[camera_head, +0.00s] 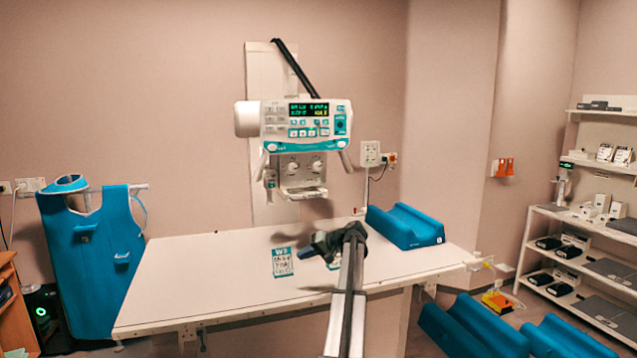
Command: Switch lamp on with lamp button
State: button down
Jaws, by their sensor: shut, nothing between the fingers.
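The white and teal machine head (305,119) hangs on the wall column above the table. Its control panel carries a lit green and yellow display (309,109) and several small buttons (302,129). A white unit with two round knobs (302,170) hangs below it. I cannot tell which button is the lamp button, and no lamp light shows. My gripper (304,252) is shut and empty, low over the table and well below the panel. It points left, beside a teal and white card (282,263). My arm hides part of the table.
The white table (200,270) is mostly bare. A blue padded cradle (405,226) lies at its back right. A blue apron (95,265) stands at the left. Shelves with boxes (590,230) stand at the right, with blue cradles (475,328) below. The space before the panel is clear.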

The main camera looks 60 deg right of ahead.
aim_at(318, 180)
jog(key=s+d+r+n+t+h, duration=0.1)
jog(key=s+d+r+n+t, duration=0.1)
jog(key=d+r, duration=0.4)
jog(key=s+d+r+n+t, duration=0.2)
jog(key=d+r, duration=0.4)
jog(key=r, duration=0.9)
jog(key=shift+s+d+t+h, duration=0.3)
jog(key=shift+d+h, duration=0.1)
jog(key=shift+d, duration=0.1)
jog(key=w+d, duration=0.6)
jog(key=shift+w, duration=0.15)
jog(key=shift+d, duration=0.1)
dwell(1.0)
jog(key=shift+w+d, duration=0.25)
jog(key=shift+w, duration=0.05)
jog(key=shift+w+d, duration=0.25)
dwell(0.9)
jog(key=shift+s+a, duration=0.1)
dwell(0.3)
jog(key=shift+s+a, duration=0.5)
